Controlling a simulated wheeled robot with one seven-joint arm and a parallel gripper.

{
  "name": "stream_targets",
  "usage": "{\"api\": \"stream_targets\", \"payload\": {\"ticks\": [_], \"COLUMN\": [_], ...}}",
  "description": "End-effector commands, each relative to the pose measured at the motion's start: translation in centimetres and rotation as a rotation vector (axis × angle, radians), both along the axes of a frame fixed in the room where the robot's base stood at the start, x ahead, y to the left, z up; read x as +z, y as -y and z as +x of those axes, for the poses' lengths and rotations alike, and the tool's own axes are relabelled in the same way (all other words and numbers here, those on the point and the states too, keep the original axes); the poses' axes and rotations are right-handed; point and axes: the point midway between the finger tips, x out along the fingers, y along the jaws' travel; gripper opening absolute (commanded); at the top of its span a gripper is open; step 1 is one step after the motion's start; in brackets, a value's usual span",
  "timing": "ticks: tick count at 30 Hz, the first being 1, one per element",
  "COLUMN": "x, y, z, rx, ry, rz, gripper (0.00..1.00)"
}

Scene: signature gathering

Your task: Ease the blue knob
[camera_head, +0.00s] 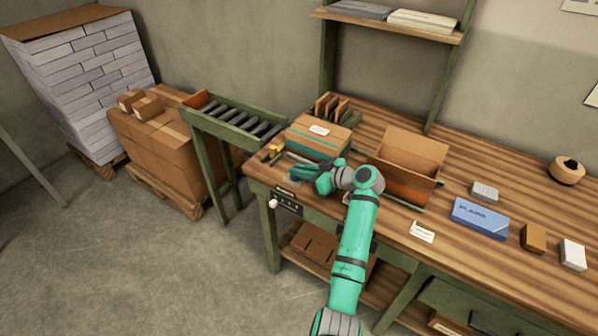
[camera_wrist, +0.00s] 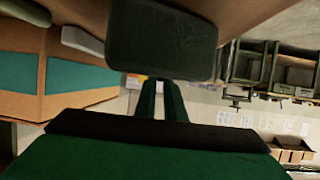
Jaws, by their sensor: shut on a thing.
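The blue knob (camera_head: 293,178) shows only as a small dark-blue patch at the front left of the workbench, mostly covered by my gripper. My gripper (camera_head: 298,172) reaches left across the bench with its fingers at that patch. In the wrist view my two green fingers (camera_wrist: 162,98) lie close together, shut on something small. The knob's shape and turn cannot be made out in either view.
A taped carton (camera_head: 318,138) stands just behind my gripper, and an open box (camera_head: 410,158) stands to its right. A dark panel with a white knob (camera_head: 272,204) is on the bench front. A roller conveyor (camera_head: 235,118) is at the left.

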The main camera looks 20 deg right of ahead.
Motion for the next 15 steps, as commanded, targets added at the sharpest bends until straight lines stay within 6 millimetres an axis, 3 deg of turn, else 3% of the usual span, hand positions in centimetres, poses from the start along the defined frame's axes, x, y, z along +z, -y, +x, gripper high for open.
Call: {"api": "stream_targets", "payload": {"ticks": [15], "x": [-0.42], "y": [0.08], "z": [0.01], "rx": [0.089], "ry": [-0.008], "rz": [0.0], "gripper": [0.0]}}
